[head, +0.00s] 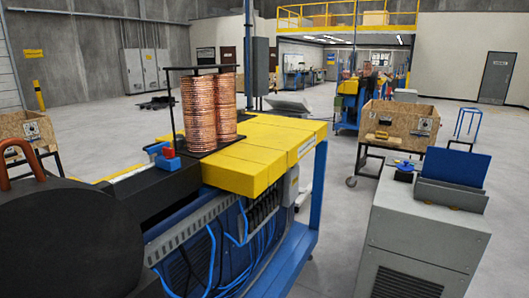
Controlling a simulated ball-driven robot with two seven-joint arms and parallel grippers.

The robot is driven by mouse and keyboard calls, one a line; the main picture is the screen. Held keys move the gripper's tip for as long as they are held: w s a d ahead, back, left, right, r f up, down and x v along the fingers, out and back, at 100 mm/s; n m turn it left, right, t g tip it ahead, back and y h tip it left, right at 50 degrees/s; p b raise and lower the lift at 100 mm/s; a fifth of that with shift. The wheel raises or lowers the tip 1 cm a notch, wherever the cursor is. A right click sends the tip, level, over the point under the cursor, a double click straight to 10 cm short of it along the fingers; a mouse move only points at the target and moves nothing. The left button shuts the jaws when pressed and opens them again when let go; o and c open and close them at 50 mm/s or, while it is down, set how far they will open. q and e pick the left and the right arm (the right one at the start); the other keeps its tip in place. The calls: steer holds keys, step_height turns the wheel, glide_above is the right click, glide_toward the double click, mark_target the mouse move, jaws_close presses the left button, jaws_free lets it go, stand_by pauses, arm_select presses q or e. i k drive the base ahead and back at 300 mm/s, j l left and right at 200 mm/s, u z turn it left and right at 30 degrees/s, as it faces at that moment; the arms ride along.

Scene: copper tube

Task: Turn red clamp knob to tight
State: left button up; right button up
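A small red knob (168,153) sits on a blue block (167,164) on the black bed of the machine, left of the copper coils. Its turn position is too small to read. Neither of my grippers shows in the head view.
Two upright copper coils (196,110) stand on a black plate over the yellow machine top (262,150). A large black rounded body (65,240) fills the lower left. A grey cabinet (425,225) with a blue panel stands at the right. Wooden crates stand on carts farther back, with open floor around.

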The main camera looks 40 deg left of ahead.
mark_target(170, 153)
steer(key=i+u, duration=0.35)
steer(key=i, duration=0.3)
steer(key=i+l+u, duration=0.15)
steer(key=i+u, duration=0.25)
steer(key=i, duration=0.25)
